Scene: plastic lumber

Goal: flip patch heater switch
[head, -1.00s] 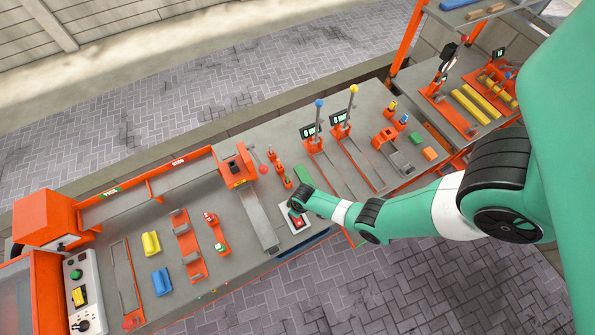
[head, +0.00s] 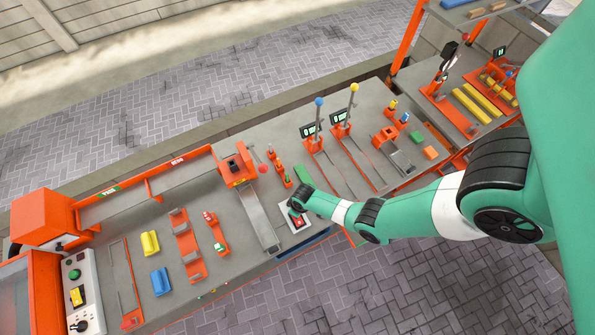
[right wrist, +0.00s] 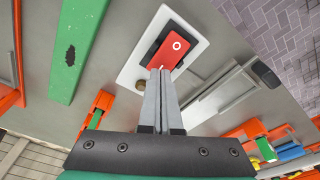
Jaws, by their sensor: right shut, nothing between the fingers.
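The patch heater switch is a red rocker (right wrist: 176,44) in a black frame on a white plate (right wrist: 136,72). A white "O" mark shows on its far part in the right wrist view. In the head view the red rocker (head: 297,221) is at the table's front edge, just below my right wrist. My right gripper (right wrist: 161,74) is shut and empty. Its fingertips are over the near end of the rocker and cover part of it. They look at or very close to its surface; I cannot tell whether they touch. My left gripper is not in view.
A green board (right wrist: 78,45) lies beside the switch plate; it also shows in the head view (head: 304,174). A grey metal chute (head: 259,216) is left of the switch. Two upright levers with blue (head: 319,102) and yellow (head: 354,88) knobs stand further back.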

